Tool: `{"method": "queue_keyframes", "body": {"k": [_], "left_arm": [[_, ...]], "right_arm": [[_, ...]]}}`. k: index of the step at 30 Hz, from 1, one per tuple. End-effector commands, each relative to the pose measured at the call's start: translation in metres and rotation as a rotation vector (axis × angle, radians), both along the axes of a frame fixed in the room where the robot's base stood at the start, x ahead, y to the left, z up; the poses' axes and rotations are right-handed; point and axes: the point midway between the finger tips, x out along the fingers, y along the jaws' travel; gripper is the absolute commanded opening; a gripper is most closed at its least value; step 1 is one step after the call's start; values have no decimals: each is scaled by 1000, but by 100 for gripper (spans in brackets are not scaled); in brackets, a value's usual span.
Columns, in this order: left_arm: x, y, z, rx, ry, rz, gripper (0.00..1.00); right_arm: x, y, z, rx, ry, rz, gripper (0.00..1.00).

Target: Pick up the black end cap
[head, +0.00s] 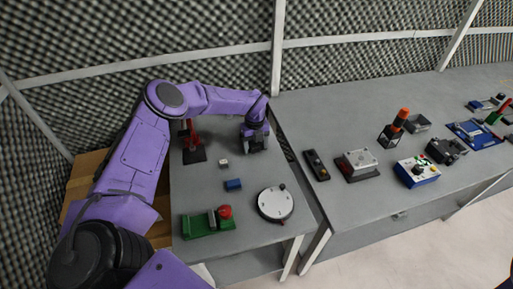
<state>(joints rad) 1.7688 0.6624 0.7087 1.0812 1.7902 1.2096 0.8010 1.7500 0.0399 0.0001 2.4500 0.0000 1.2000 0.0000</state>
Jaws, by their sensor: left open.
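My left arm comes in from the left and bends over the left grey table (205,182). My left gripper (256,148) is open and points down over the back right of that table. No separate black end cap can be made out for sure. It may be hidden under or behind my left gripper. A small black piece (282,187) shows at the far edge of a round light disc (273,204), but I cannot tell whether it is the cap. My right gripper is not in view.
On the left table are a red upright part on a black base (194,155), a small white block (223,163), a blue block (233,185) and a green fixture with a red knob (208,222). The right table (350,105) holds several devices. Foam walls stand behind.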

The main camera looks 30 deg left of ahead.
Motion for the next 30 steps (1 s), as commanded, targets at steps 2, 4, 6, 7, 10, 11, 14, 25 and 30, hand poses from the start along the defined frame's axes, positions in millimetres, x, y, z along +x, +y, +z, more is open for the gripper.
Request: {"method": "queue_keyframes", "body": {"k": [2, 4, 6, 7, 10, 11, 14, 25, 30], "left_arm": [[0, 0, 0, 0, 0, 0, 52], [0, 0, 0, 0, 0, 0, 29], [0, 0, 0, 0, 0, -1, 8], [0, 0, 0, 0, 0, -1, 8], [0, 0, 0, 0, 0, 0, 4], [0, 0, 0, 0, 0, 0, 4], [0, 0, 1, 0, 0, 0, 3], [-8, -13, 47, -3, -4, -5, 3], [-33, -45, 90, -2, -6, -5, 3]], "right_arm": [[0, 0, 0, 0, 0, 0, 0], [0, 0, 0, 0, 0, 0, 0], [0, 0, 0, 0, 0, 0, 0], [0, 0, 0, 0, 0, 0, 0], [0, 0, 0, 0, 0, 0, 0], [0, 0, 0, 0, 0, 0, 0], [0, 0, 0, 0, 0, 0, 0], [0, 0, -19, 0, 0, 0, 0], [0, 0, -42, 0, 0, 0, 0]]}}
